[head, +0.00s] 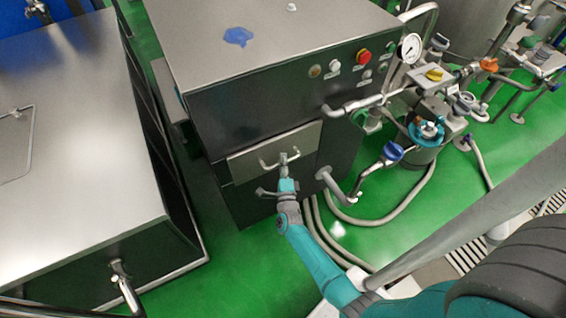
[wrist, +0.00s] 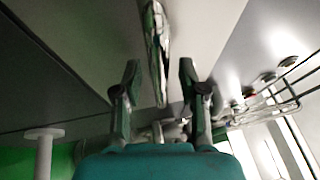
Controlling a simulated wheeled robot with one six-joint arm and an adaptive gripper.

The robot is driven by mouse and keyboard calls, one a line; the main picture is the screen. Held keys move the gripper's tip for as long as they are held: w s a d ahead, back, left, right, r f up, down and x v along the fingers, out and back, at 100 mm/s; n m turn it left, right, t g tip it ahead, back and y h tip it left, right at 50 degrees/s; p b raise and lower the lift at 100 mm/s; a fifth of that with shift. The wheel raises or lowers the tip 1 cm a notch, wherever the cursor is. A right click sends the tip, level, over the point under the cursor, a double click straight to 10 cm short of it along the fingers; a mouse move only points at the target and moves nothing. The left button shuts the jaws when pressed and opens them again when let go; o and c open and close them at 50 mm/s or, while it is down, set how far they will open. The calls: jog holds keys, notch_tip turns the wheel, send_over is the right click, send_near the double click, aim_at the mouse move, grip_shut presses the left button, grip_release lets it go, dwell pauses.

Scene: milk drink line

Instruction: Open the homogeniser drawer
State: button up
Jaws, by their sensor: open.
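The homogeniser (head: 290,85) is a dark cabinet with a steel top. Its drawer (head: 243,167) is a pale steel front that looks flush with the cabinet. A bar handle (head: 268,164) stands out from the drawer front. My gripper (head: 284,165) is at the handle, and its fingers are small in the head view. In the wrist view my gripper (wrist: 158,85) is open, one finger on each side of a shiny metal bar (wrist: 157,45), which looks like the handle. Gaps show between the bar and both fingers. The gripper partly hides the handle in the head view.
A steel-topped cabinet (head: 70,130) stands at the left, with a narrow green floor gap between. Pipes, valves and a gauge (head: 410,46) crowd the right side. Hoses (head: 390,218) run over the green floor near my arm. A red button (head: 363,56) sits above the drawer.

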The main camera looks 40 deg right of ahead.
grip_shut()
jog(key=s+a, duration=0.3)
jog(key=s, duration=0.8)
jog(key=s+a, duration=0.3)
jog(key=s, duration=0.7)
jog(key=shift+s+a, duration=0.15)
jog(key=shift+s, duration=0.25)
grip_release()
jog(key=v, duration=1.1)
jog(key=shift+s+a, duration=0.2)
jog(key=shift+a, duration=0.05)
